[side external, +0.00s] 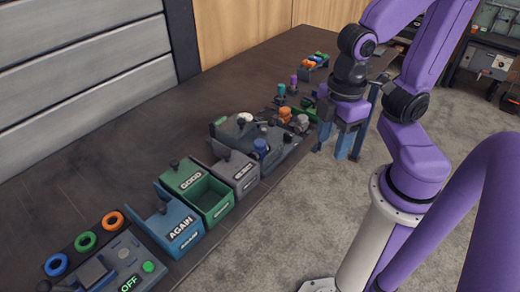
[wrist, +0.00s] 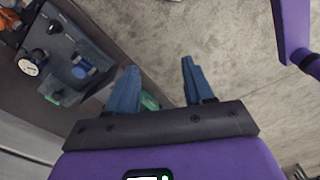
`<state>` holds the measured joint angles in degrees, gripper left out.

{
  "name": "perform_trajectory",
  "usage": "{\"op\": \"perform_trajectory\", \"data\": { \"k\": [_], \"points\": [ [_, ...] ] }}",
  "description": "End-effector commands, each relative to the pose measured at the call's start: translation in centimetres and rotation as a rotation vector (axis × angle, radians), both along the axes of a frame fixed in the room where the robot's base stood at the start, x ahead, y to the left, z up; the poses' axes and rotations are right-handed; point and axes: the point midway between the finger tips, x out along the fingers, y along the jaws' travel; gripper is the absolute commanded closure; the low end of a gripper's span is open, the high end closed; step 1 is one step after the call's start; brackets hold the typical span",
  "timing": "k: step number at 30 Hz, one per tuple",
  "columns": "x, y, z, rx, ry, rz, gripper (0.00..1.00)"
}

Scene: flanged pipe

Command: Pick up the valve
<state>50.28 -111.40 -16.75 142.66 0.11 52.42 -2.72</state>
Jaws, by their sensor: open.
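My gripper (side external: 341,146) is open and empty, with blue fingers pointing down, at the right of the table edge. A dark fixture (side external: 288,155) on the table holds several small parts, to the left of my gripper. A blue part (side external: 260,148) sits on its near end and also shows in the wrist view (wrist: 82,68). A white round dial (wrist: 29,68) is beside it. I cannot tell for sure which part is the valve.
A blue AGAIN bin (side external: 172,222), a green GOOD bin (side external: 208,196) and a grey bin (side external: 236,172) line the table's front edge. A control box (side external: 118,260) and rings (side external: 85,241) are nearer. The table's left side is clear.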

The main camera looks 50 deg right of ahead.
Motion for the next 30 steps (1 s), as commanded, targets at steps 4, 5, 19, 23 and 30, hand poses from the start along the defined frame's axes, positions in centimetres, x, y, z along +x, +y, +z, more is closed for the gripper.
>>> {"op": "perform_trajectory", "data": {
  "k": [4, 5, 19, 23, 30],
  "points": [
    [2.8, 0.5, 0.2, -0.005, -0.001, 0.041, 0.48],
    [3.4, 0.6, 0.2, -0.006, -0.002, 0.053, 0.48],
    [13.8, -0.1, 0.6, -0.022, -0.002, 0.246, 0.48],
    [16.5, -0.9, 0.6, -0.025, 0.001, 0.299, 0.48],
    [20.6, -3.2, 0.4, -0.028, 0.004, 0.393, 0.48]
  ]
}}
